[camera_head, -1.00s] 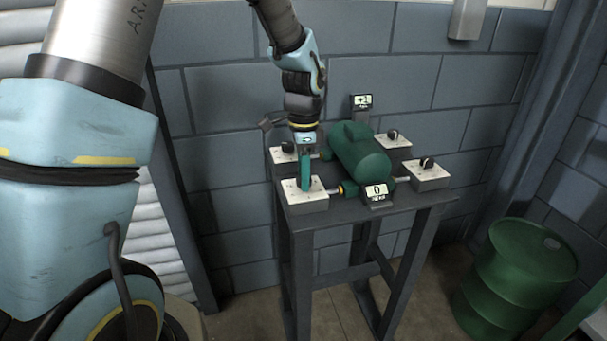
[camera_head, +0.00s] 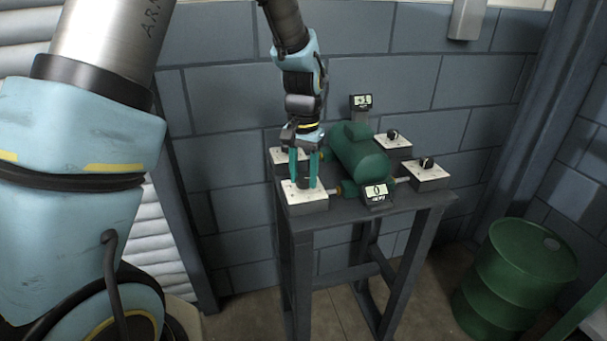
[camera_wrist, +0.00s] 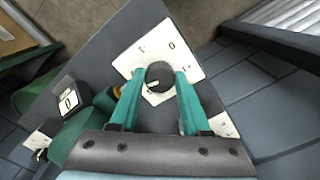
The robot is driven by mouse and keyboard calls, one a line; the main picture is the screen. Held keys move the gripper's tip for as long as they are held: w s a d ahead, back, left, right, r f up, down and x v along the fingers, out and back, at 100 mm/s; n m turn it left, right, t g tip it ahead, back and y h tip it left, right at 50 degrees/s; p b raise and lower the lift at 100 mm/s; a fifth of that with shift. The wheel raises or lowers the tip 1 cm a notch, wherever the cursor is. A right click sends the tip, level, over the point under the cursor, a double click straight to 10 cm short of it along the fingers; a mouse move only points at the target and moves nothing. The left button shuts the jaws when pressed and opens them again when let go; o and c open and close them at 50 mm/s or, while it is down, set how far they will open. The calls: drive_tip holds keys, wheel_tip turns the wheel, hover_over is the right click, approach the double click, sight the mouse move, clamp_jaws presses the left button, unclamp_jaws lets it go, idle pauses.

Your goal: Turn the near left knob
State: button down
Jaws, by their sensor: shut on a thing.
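The near left knob (camera_wrist: 159,76) is dark and round and stands on a white plate (camera_wrist: 148,45) marked with a 0 and other marks. In the wrist view my gripper (camera_wrist: 159,80) has its teal fingers on both sides of the knob, shut on it. In the head view my gripper (camera_head: 305,185) reaches down onto the near left white box (camera_head: 308,205), and the fingers mostly hide the knob. The near display (camera_head: 377,192) reads 0; it also shows in the wrist view (camera_wrist: 69,99).
The green casing (camera_head: 358,155) lies in the middle of the dark table (camera_head: 380,213). A far display (camera_head: 361,101) stands behind it. Other knobs sit at far right (camera_head: 392,134) and near right (camera_head: 427,163). A green barrel (camera_head: 520,265) stands on the floor at right.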

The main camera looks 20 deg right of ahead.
sight(304, 179)
drive_tip(key=n, duration=0.4)
drive_tip(key=shift+r+n+p, duration=0.1)
drive_tip(key=shift+n+p, duration=0.2)
drive_tip(key=shift+p, duration=0.05)
drive_tip(key=n+p, duration=0.1)
drive_tip(key=n, duration=0.3)
drive_tip(key=shift+n, duration=0.3)
drive_tip(key=shift+c, duration=1.8)
unclamp_jaws()
wheel_tip(304, 179, up, 11)
drive_tip(key=b, duration=0.2)
drive_tip(key=shift+f, duration=0.2)
